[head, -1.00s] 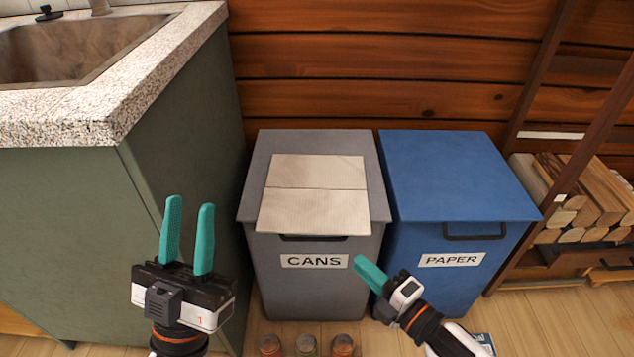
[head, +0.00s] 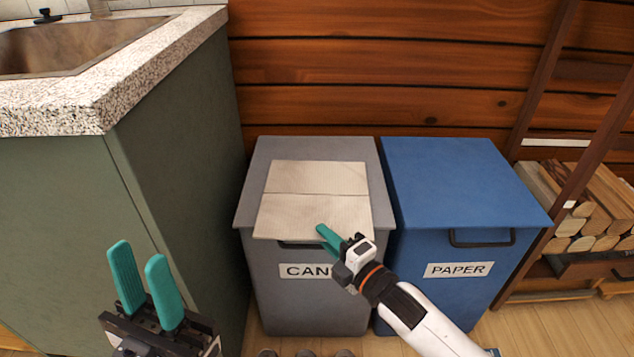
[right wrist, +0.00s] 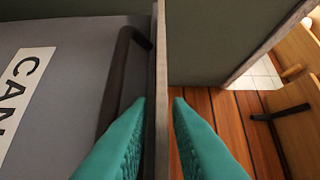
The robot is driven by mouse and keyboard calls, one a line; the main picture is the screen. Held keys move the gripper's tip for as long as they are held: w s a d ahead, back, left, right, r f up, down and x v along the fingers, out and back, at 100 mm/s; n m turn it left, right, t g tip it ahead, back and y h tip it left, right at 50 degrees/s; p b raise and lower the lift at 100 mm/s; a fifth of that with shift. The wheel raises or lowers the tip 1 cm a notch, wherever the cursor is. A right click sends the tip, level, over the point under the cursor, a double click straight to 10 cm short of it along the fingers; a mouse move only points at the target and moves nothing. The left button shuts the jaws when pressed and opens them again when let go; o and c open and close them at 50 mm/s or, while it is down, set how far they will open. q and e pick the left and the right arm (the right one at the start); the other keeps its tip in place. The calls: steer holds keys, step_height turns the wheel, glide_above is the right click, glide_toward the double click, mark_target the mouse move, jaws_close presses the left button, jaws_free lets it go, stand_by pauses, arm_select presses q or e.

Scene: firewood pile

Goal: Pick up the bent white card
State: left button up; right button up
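The bent white card (head: 313,205) is off-white with a crease across it. It lies on the lid of the grey CANS bin (head: 262,190), its front edge by the lid's front. My right gripper (head: 322,230) is at the card's front edge, over the bin's handle. In the right wrist view my right gripper (right wrist: 160,100) is open, with a thin pale edge-on strip between its fingertips. A gap shows around the strip; I cannot tell whether it is the card or the lid edge. My left gripper (head: 140,252) is open and empty at lower left, before the green cabinet.
The blue PAPER bin (head: 455,185) stands just right of the grey bin. The green cabinet (head: 180,130) with a stone counter and sink is at left. Stacked firewood (head: 590,210) is at right. Several jar tops (head: 305,353) show on the floor in front of the grey bin.

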steer(key=shift+c, duration=0.6)
jaws_close()
steer(key=shift+r, duration=0.1)
